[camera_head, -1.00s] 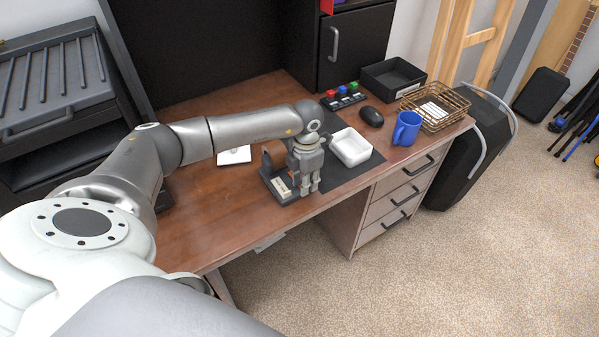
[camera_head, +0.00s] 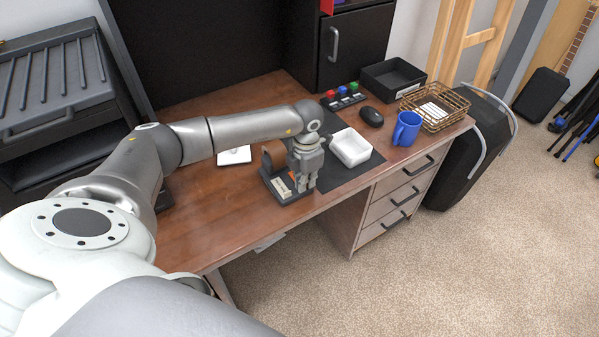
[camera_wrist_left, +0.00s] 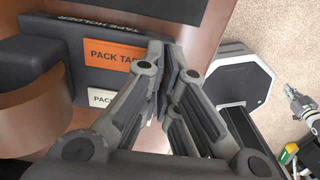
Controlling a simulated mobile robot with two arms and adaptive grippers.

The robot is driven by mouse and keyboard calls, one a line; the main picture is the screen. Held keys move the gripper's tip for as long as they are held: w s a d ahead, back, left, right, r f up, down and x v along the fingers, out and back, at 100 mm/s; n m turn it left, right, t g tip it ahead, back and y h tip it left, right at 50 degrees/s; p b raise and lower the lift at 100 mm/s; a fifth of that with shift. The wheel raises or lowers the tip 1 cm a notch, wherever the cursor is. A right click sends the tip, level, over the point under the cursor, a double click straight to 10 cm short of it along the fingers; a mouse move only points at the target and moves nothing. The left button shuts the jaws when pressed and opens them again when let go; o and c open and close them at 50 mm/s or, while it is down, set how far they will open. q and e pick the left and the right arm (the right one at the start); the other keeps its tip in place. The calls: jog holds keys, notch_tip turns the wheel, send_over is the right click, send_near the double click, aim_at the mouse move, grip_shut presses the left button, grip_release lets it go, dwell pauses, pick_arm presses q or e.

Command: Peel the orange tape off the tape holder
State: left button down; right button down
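The dark tape holder (camera_head: 289,199) sits at the desk's front edge, with a brown tape roll (camera_head: 274,155) on it. In the left wrist view the orange tape (camera_wrist_left: 112,54), lettered PACK TAPE, lies beside a white label (camera_wrist_left: 101,97) on the holder. Its right end runs behind my left gripper's fingers (camera_wrist_left: 165,48). The fingers are drawn together there and look shut on that end, though the contact itself is hidden. In the head view the left gripper (camera_head: 306,187) is low at the holder's right side, with a bit of orange beside it.
A white square dish (camera_head: 351,148) stands on the dark mat just right of the gripper. Farther right are a mouse (camera_head: 371,117), a blue mug (camera_head: 406,128), a wire basket (camera_head: 436,106) and a black tray (camera_head: 392,78).

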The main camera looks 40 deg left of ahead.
pick_arm(q)
jog(key=shift+s+d+r+p, duration=0.1)
jog(key=shift+d+r+p, duration=0.1)
jog(key=shift+r+p, duration=0.5)
jog(key=shift+s+d+r+p, duration=0.15)
jog(key=shift+r+p, duration=0.2)
jog(key=shift+r, duration=0.2)
jog(key=shift+w+d+r+p, duration=0.1)
jog(key=shift+r+p, duration=0.2)
jog(key=shift+r, duration=0.25)
dwell(0.4)
jog(key=shift+r+p, duration=0.4)
jog(key=shift+r, duration=0.1)
jog(key=shift+r+p, duration=1.25)
jog(key=shift+r, duration=0.75)
